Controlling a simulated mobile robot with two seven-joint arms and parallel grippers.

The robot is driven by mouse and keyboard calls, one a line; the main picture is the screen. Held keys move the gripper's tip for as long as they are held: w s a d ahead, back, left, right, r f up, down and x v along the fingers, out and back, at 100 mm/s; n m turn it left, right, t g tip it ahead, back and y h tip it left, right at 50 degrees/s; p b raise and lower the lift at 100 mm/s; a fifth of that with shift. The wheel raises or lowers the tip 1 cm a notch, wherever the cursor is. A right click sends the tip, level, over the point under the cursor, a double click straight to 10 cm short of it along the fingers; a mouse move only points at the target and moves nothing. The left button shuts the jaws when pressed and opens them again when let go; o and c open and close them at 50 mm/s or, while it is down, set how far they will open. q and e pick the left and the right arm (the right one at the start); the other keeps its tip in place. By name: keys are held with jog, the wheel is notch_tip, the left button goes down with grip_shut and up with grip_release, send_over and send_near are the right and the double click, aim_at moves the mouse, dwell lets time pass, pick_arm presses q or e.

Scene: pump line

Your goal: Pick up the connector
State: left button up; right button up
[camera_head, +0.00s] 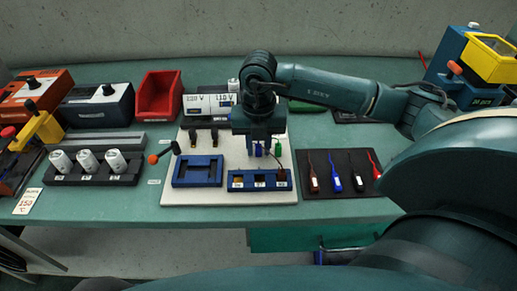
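My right gripper (267,150) points down over the pale board, above the blue three-slot block (247,187). Its two blue-tipped fingers appear apart, with nothing clearly between them. A small brown connector (281,174) with a thin lead stands at the block's right slot, just below and right of the fingers. More connectors with leads lie on the dark mat to the right: brown (314,184), blue (336,184), black (357,182) and red (376,171). Which one the task means cannot be told. My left gripper is not in view.
An empty blue frame (177,184) sits on the pale board (215,198), with two dark plugs (214,137) behind it. A red bin (160,92), a rack of white cylinders (90,180) and grey devices stand left. A blue-yellow device (468,92) stands right.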

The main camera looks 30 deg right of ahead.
jog(key=shift+f, duration=0.1)
jog(key=shift+c, duration=0.2)
grip_shut()
